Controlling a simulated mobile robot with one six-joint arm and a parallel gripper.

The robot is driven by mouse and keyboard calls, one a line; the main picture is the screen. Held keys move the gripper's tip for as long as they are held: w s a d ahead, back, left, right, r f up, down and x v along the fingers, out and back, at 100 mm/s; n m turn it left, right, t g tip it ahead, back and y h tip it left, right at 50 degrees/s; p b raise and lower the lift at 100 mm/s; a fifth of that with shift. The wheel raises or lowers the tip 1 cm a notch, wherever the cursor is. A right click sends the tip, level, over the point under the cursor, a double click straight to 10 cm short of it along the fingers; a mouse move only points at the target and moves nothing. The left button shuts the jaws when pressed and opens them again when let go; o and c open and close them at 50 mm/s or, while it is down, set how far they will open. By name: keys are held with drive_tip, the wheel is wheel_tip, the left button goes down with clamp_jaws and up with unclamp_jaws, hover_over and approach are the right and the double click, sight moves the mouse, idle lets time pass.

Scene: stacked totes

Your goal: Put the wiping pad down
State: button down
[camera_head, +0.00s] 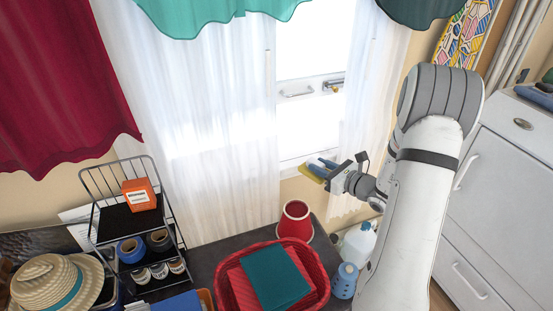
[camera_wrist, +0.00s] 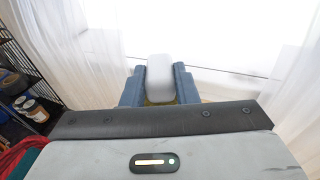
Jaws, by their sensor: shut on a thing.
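My gripper (camera_head: 320,168) is raised in front of the window, at the end of my arm reaching in from the right. Its two blue fingers show in the wrist view (camera_wrist: 159,85), shut on the wiping pad (camera_wrist: 160,79). The pad shows there as a pale grey rounded block with a yellowish strip at its lower end. In the body camera view only a yellow edge of the pad (camera_head: 311,174) shows beside the fingers. The pad is held up, apart from the table, and the fingers hide part of it.
Below, a dark table (camera_head: 205,258) bears a red basket (camera_head: 322,262) with folded cloths, a red pot (camera_head: 295,220), a blue dispenser (camera_head: 344,281), a wire rack (camera_head: 127,218) and a straw hat (camera_head: 48,283). White curtains (camera_head: 215,120) hang around the window. A white cabinet (camera_head: 505,150) stands right.

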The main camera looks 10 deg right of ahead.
drive_tip(key=x, duration=0.5)
drive_tip(key=r+x, duration=0.1)
drive_tip(key=x, duration=0.5)
drive_tip(key=r+x, duration=0.1)
drive_tip(key=x, duration=0.4)
drive_tip(key=shift+w+a+b, duration=0.25)
drive_tip(key=shift+b, duration=0.15)
drive_tip(key=shift+f+b, duration=0.3)
drive_tip(key=shift+f, duration=1.45)
drive_tip(key=shift+f, duration=0.2)
drive_tip(key=c, duration=1.1)
unclamp_jaws()
drive_tip(key=shift+c, duration=0.2)
drive_tip(key=shift+r, duration=0.15)
